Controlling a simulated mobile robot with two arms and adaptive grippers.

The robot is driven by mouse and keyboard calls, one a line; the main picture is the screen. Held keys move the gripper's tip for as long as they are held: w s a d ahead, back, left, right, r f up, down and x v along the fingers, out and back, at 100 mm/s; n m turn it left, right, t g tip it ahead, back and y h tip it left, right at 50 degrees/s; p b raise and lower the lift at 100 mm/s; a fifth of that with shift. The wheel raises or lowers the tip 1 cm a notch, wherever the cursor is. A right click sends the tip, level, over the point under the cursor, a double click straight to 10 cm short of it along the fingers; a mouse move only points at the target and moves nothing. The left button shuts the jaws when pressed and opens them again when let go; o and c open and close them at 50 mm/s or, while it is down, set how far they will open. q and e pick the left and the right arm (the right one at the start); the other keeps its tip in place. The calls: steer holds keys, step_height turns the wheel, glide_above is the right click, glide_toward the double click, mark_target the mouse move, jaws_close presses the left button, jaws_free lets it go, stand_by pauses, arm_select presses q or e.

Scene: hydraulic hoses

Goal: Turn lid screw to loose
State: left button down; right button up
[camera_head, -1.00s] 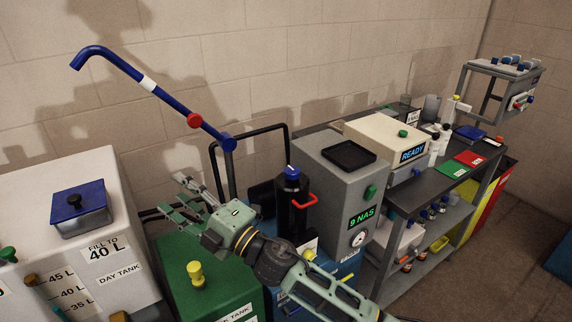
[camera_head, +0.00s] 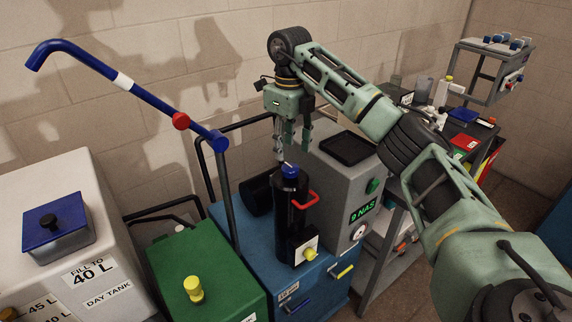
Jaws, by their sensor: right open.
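The black upright canister (camera_head: 290,218) stands on the blue cart, with a blue screw (camera_head: 290,171) bearing a white mark on top and a red handle (camera_head: 305,199) at its side. My right gripper (camera_head: 292,154) points down just above the blue screw, its two fingers apart and empty. One finger hangs to the left of the screw and the other to the right, higher in the picture. I cannot tell whether a finger touches the screw. My left gripper does not show.
A grey box reading "9 NAS" (camera_head: 345,186) stands right of the canister. The blue pipe (camera_head: 150,96) with a red knob reaches up on the left. A green tank (camera_head: 196,268) and the white day tank (camera_head: 119,250) stand at lower left.

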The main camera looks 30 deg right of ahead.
mark_target(289, 167)
steer(key=shift+s+d+f, duration=0.15)
steer(key=shift+f, duration=0.2)
step_height(289, 167, down, 6)
steer(key=shift+f+p, duration=0.1)
steer(key=shift+p, duration=1.1)
steer(key=shift+f, duration=0.25)
steer(key=shift+c, duration=0.5)
steer(key=c, duration=1)
